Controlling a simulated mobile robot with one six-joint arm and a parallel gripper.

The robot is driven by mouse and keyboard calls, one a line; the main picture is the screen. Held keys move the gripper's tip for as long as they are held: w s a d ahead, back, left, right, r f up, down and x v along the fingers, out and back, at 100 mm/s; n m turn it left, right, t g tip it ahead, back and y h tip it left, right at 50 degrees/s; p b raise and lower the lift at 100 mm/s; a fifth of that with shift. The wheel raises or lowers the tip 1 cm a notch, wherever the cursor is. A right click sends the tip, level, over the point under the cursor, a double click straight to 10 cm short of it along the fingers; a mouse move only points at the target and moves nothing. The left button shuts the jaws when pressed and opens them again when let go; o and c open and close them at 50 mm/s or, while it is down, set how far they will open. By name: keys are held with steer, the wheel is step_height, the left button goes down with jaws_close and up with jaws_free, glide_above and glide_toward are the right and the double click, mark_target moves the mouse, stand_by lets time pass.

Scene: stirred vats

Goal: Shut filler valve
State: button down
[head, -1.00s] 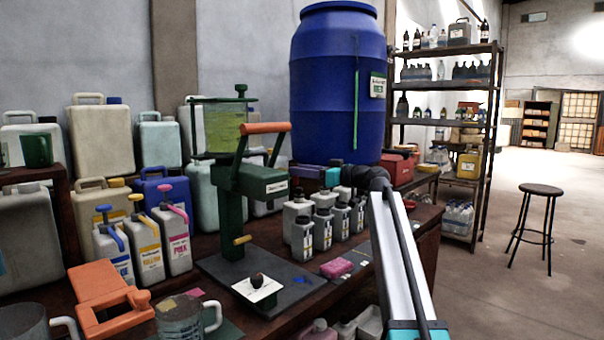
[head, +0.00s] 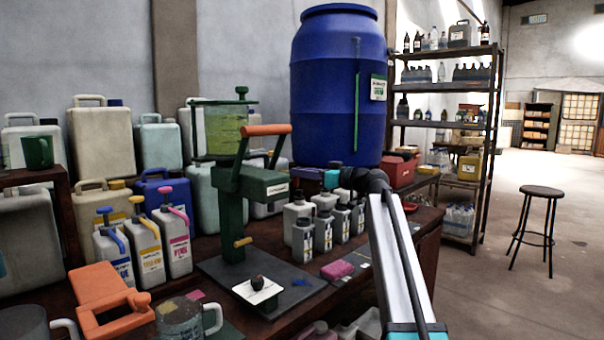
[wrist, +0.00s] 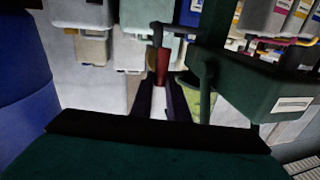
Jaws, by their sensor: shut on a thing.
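In the wrist view, which looks upside down, my gripper (wrist: 163,84) is shut on a dark red handle (wrist: 162,66). The handle joins a dark crosspiece (wrist: 172,32) close beside the green filler stand (wrist: 268,97). In the head view the green stand (head: 232,213) carries a clear tank (head: 222,135) of yellow-green liquid and an orange lever bar (head: 265,130). My gripper is at the stand's right, in front of the blue barrel (head: 338,85); its fingertips and the handle are not clear there. I cannot tell the valve's exact angle.
Small grey bottles (head: 302,240) stand just below my gripper. Dye jugs (head: 175,240) and an orange clamp-like tool (head: 105,300) are at the left. A white tile (head: 245,292) with a dark lump lies on the stand's base. The floor at the right, near a stool (head: 540,191), is clear.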

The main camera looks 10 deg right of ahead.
steer(key=shift+w+d+f+m+t+h+p, duration=0.2)
steer(key=shift+f+m+t+p, duration=0.4)
steer(key=shift+m+p, duration=1.8)
steer(key=shift+w+d+f+m+t+h+p, duration=0.2)
steer(key=shift+m+t+p, duration=0.5)
steer(key=shift+m, duration=3.5)
steer(key=shift+w+d+f+m+t+h+p, duration=0.2)
steer(key=shift+f+m+t+p, duration=0.8)
steer(key=shift+m, duration=2.3)
steer(key=shift+s+d+r+p, duration=0.1)
steer(key=shift+r+p, duration=0.2)
steer(key=shift+r, duration=0.15)
steer(key=c, duration=1.7)
jaws_free()
steer(key=shift+s+d, duration=0.1)
